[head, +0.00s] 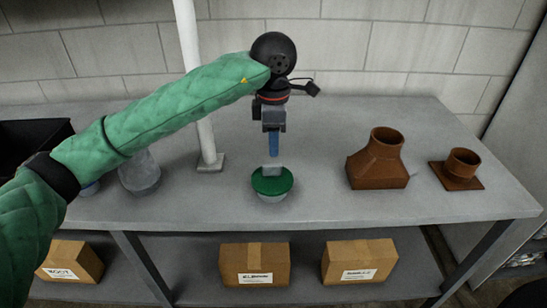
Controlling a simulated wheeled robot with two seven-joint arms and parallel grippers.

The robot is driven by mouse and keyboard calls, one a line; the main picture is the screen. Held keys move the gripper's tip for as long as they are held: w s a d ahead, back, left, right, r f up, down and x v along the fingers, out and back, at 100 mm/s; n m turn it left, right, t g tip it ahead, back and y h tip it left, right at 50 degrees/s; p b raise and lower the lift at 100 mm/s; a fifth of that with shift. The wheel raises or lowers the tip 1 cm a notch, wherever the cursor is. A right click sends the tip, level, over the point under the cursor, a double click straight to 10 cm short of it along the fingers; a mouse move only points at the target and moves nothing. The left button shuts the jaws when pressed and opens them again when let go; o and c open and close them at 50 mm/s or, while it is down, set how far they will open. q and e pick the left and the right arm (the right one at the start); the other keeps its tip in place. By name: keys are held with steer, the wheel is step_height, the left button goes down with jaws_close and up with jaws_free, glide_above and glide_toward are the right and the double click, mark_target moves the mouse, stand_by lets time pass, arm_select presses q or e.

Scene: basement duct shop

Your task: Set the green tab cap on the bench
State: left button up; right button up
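The green tab cap (272,183) is a low round piece with a green top, a pale grey rim and a grey upright tab. It is at the middle of the grey bench (335,205), near the front edge; I cannot tell whether it rests on the top or is just above it. My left gripper (273,158) points straight down over it, blue fingers at the tab. The fingers line up edge-on, so their gap and any grip on the tab are hidden. My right gripper is not in view.
Two brown duct fittings (379,163) (459,169) stand on the right of the bench. A white post (204,130) rises behind my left arm, with a grey cone-shaped piece (141,175) beside it. A black bin (32,133) is at far left. Cardboard boxes (254,265) sit on the lower shelf.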

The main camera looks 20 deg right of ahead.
arm_select(q)
steer(key=shift+r+b, duration=0.45)
steer(key=shift+r, duration=2.15)
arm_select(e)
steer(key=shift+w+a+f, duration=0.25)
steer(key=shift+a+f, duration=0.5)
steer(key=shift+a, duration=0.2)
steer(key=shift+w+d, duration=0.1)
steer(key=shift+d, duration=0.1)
